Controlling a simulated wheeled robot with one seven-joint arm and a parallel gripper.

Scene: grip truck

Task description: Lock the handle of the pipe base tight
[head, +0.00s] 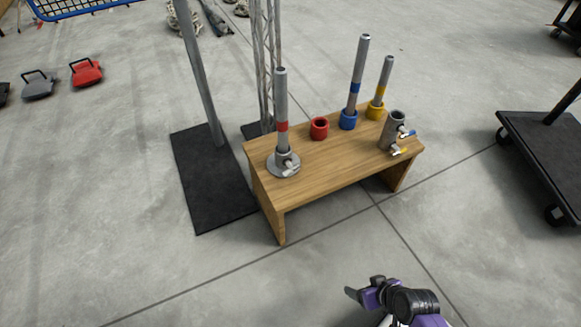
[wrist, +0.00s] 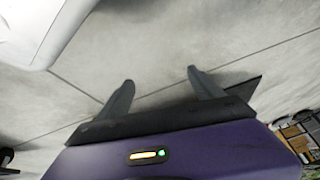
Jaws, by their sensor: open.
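A grey round pipe base (head: 277,170) sits at the left end of a wooden bench in the head view. A grey pipe with a red band (head: 281,105) stands upright in it. A small silver handle (head: 291,167) sticks out at the base's front right; how tight it sits cannot be told. My gripper (head: 352,292) is low in the head view, in front of the bench and well apart from the base. In the wrist view my gripper (wrist: 160,78) is open, with bare floor between and beyond its two fingers.
The wooden bench (head: 335,178) also holds a red ring (head: 319,128), a blue holder (head: 348,120) and yellow holder (head: 375,111) with pipes, and a grey clamp (head: 394,130) with blue and yellow levers. A black cart (head: 545,150) stands right. Floor before the bench is clear.

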